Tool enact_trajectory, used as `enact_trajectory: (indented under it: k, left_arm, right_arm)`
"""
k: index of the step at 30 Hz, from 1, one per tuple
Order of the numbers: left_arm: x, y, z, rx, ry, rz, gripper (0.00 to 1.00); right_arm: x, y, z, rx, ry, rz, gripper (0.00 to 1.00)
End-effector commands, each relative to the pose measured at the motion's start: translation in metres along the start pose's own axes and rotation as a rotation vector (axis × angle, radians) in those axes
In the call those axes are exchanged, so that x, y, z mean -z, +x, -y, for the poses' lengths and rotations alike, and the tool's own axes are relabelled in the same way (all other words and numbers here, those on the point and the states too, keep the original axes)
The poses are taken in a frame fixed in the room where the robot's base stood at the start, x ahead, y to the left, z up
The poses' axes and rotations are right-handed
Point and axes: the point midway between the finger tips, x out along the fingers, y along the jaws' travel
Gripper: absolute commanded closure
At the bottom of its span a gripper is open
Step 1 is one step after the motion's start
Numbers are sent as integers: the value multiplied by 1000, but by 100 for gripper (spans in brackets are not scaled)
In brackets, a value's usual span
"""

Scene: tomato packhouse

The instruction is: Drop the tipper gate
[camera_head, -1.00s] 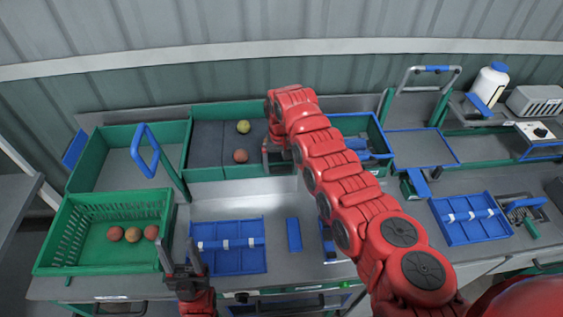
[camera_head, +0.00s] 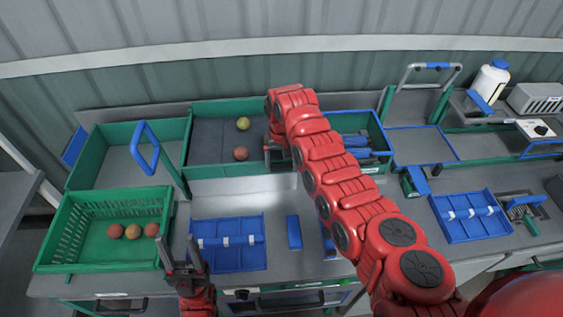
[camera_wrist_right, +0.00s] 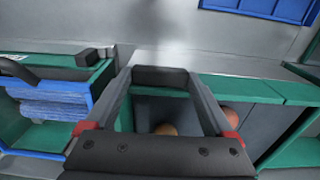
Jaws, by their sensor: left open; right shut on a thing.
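The tipper bin (camera_head: 213,172) has green walls and a dark grey floor, with a yellow-green tomato (camera_head: 243,124) and a reddish tomato (camera_head: 240,154) on it. My right gripper (camera_head: 279,150) is at the bin's right part, near its front wall. In the right wrist view its jaws (camera_wrist_right: 160,78) are shut on a dark block by the bin's green edge; whether this block belongs to the gate I cannot tell. The gate itself is not clearly seen. My left gripper (camera_head: 182,252) is open and empty beside the green basket (camera_head: 60,240).
The basket holds several tomatoes. A blue looped handle (camera_head: 145,150) stands on a green post behind it. A blue divided tray (camera_head: 228,243) and a small blue block (camera_head: 294,232) lie on the bench. A green bin with blue items (camera_head: 356,145) stands right of the tipper bin.

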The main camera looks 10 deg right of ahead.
Motion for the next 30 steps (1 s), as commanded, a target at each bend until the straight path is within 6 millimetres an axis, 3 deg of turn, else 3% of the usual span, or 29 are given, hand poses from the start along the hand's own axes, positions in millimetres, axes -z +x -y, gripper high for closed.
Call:
enact_trajectory:
  k: [30]
  left_arm:
    - [0,3,0,0,0,0,50]
  right_arm:
    - [-18,7,1,2,-1,-235,68]
